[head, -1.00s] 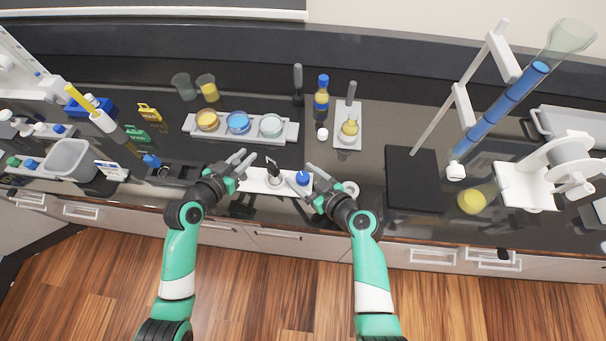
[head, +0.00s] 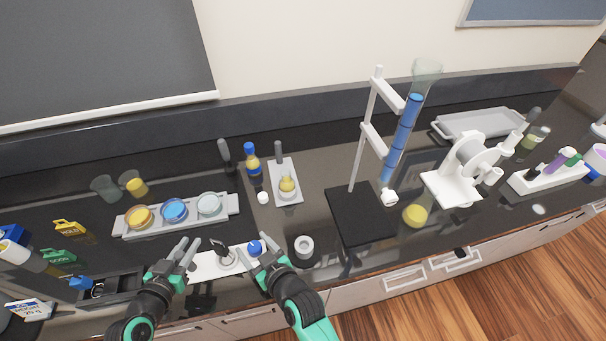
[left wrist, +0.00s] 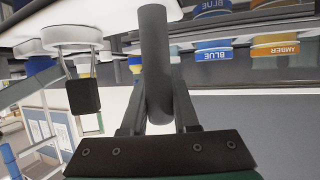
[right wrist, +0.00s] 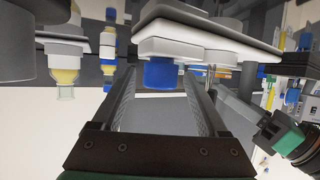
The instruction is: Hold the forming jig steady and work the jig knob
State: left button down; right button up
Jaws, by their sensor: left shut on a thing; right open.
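The forming jig is a white plate (head: 205,266) with a dark upright piece in its middle and a blue jig knob (head: 255,247) at its right end. My left gripper (head: 186,251) is at the plate's left end. In the left wrist view it is shut on a grey cylindrical post (left wrist: 156,60), which my fingers mostly hide in the head view. My right gripper (head: 260,262) is open at the knob. In the right wrist view the blue knob (right wrist: 161,74) lies between the fingertips, with a gap visible on both sides.
A tray of dishes (head: 228,204) stands behind the jig. A black stand base (head: 360,218) with a tall blue column is further right. An open dark box (head: 120,287) is left of my left gripper.

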jog(key=shift+s+a+r+t, duration=0.1)
jog(key=shift+r+t, duration=0.05)
jog(key=shift+t, duration=0.15)
jog(key=v, duration=1.2)
jog(key=w+d+r+m+t+h, duration=0.1)
jog(key=w+d+r+t, duration=0.1)
jog(key=r, duration=0.5)
jog(key=w+d+r+m+t+h, duration=0.1)
jog(key=w+d+r+t, duration=0.1)
jog(key=w+d+r, duration=0.3)
jog(key=w+d+r+m+t, duration=0.1)
jog(key=w+d+r+t, duration=0.1)
jog(key=r, duration=0.8)
jog(key=shift+w+d+m+h, duration=0.3)
jog(key=shift+w+d+h, duration=0.1)
jog(key=shift+w+d, duration=0.4)
jog(key=shift+s+d, duration=0.1)
jog(key=shift+s, duration=0.05)
